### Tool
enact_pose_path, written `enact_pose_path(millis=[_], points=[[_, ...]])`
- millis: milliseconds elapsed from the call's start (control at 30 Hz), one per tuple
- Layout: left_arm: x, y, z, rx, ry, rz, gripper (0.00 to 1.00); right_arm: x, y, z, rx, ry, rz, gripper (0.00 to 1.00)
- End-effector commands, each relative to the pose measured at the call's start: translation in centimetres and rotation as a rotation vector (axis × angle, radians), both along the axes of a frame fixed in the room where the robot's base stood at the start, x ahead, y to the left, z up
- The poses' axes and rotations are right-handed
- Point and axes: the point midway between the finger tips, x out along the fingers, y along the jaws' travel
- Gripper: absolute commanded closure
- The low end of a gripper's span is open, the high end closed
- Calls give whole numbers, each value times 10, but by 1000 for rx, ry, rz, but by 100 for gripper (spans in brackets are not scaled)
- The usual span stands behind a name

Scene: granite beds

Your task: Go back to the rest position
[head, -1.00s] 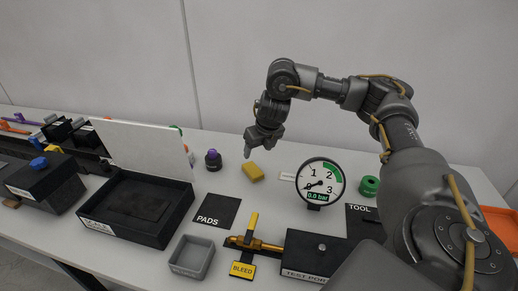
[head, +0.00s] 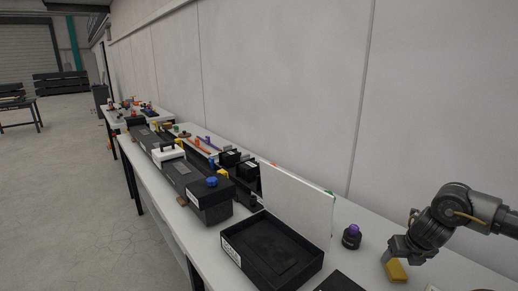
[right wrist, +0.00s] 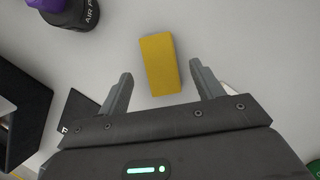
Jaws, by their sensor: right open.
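My right gripper (head: 392,258) is at the lower right of the head view, pointing down by a yellow block (head: 397,273). In the right wrist view the gripper (right wrist: 160,80) has its two fingers spread wide. The yellow block (right wrist: 160,62) lies on the white bench between and partly beyond the fingertips, with gaps on both sides. The jaws are empty. My left gripper is in no view.
A black puck with a purple top (head: 351,237) stands left of the gripper; it also shows in the right wrist view (right wrist: 70,12). A black open tray (head: 310,266) with an upright white panel (head: 300,205) is further left. Dark fixtures line the bench; open floor (head: 70,200) lies left.

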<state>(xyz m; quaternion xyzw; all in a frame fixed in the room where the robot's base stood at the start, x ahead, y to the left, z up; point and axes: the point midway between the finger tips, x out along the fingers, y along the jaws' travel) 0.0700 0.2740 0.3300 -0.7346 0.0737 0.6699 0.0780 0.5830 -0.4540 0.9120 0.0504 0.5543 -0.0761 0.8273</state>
Motion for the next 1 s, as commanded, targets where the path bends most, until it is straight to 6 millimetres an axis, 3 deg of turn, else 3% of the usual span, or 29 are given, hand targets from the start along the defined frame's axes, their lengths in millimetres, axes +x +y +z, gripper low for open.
enact_pose_path(millis=[100,333,867,1000], points=[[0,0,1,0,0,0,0,7,-1,-18,-1,2,0,34],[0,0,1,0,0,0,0,15,-3,-39,-1,0,0,34],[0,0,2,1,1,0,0,15,-3,-36,-1,0,0,34],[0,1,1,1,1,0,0,10,-2,-21,2,-3,0,34]])
